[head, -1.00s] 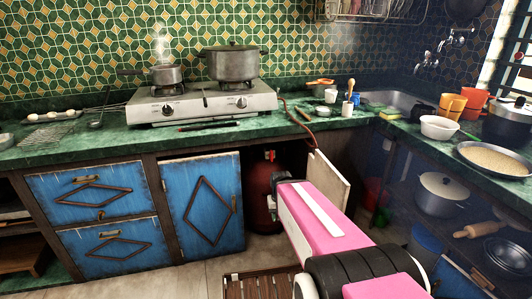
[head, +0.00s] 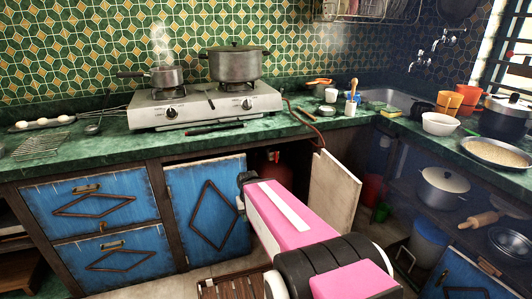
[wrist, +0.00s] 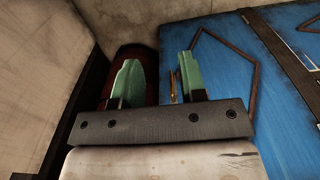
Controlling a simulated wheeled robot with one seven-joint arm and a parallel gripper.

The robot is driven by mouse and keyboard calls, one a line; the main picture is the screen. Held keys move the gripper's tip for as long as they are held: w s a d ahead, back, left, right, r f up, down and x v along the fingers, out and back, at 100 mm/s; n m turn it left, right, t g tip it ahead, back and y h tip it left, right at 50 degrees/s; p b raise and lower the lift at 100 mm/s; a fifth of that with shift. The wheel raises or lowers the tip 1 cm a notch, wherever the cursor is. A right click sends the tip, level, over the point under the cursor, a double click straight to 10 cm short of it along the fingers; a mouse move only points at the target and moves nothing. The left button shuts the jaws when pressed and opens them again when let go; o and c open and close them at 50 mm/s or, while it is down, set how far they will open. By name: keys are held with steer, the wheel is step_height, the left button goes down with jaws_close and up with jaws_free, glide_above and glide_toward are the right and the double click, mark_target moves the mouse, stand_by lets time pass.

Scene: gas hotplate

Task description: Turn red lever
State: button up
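A dark red gas cylinder (head: 262,166) stands in the open cupboard under the counter, mostly hidden behind my arm. A small bright red part, likely the lever, shows at its top (head: 274,155). In the wrist view the cylinder (wrist: 138,58) is beyond the left finger, and I cannot make out the lever there. My gripper (wrist: 158,75) is open, its two green fingers apart with nothing held between them. In the head view my arm hides the fingers.
A blue cabinet door (head: 207,205) is left of the opening; its brass handle (wrist: 172,85) shows between my fingers in the wrist view. A pale open door (head: 335,190) stands to the right. The green counter (head: 90,150) with a gas stove (head: 205,108) is above.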

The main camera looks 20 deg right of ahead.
steer(key=w+d+m+t+h, duration=0.3)
steer(key=w+d+t, duration=0.4)
steer(key=w+d, duration=0.65)
steer(key=n+t+y, duration=0.3)
steer(key=t+y, duration=0.1)
steer(key=t, duration=0.7)
glide_toward(277, 154)
steer(key=w, duration=1.2)
steer(key=shift+w+a+r, duration=0.15)
steer(key=shift+w+r, duration=0.15)
steer(key=shift+w, duration=0.1)
jaws_close()
